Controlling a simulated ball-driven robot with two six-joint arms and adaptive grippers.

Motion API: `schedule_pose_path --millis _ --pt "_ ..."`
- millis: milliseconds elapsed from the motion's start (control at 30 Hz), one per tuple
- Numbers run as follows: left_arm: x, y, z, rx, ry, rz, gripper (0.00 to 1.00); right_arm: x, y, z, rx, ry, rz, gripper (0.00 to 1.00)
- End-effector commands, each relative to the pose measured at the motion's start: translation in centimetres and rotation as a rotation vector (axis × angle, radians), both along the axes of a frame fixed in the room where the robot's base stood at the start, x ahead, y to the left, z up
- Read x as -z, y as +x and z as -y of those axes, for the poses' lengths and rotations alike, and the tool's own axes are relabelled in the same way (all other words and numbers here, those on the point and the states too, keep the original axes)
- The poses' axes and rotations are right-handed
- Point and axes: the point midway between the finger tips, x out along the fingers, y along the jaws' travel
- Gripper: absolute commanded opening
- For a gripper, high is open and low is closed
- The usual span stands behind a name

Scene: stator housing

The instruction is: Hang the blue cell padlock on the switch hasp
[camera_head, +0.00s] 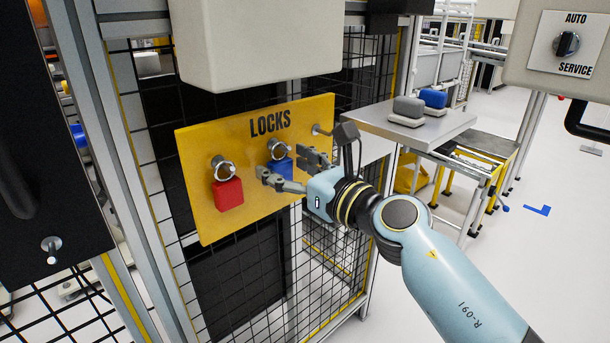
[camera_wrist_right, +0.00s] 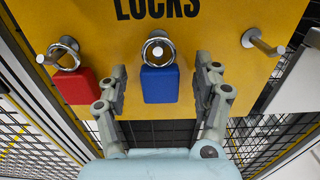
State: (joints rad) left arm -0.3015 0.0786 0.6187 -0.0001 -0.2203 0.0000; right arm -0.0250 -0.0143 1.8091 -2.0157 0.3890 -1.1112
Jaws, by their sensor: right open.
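The blue padlock (camera_head: 279,168) hangs by its ring-like shackle on the middle peg of the yellow LOCKS board (camera_head: 245,215). It also shows in the right wrist view (camera_wrist_right: 160,84), its body between the fingers. My right gripper (camera_head: 284,164) is open, with one finger on each side of the blue body and a gap on both sides in the wrist view (camera_wrist_right: 160,80). A rotary switch (camera_head: 567,44) marked AUTO and SERVICE is on a panel at the top right; I cannot make out a separate hasp on it. My left gripper is not in view.
A red padlock (camera_head: 228,194) hangs on the left peg. The right peg (camera_wrist_right: 264,43) of the board is empty. A grey box overhangs the board (camera_head: 255,40). A metal table (camera_head: 400,125) with grey and blue blocks stands behind my right arm.

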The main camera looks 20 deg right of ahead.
Motion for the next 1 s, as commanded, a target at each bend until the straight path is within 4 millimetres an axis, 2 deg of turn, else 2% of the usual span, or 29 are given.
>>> schedule_pose_path --millis 367,833,1000 --pt "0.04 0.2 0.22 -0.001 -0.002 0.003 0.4 0.01 0.61 -0.23 0.0 0.001 0.0 0.67" --pt "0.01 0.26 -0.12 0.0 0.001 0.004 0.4 0.0 0.58 -0.21 0.0 0.001 0.0 0.06" --pt "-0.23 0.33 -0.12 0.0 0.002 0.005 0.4 -0.26 0.55 -0.19 0.0 0.001 0.001 0.05"
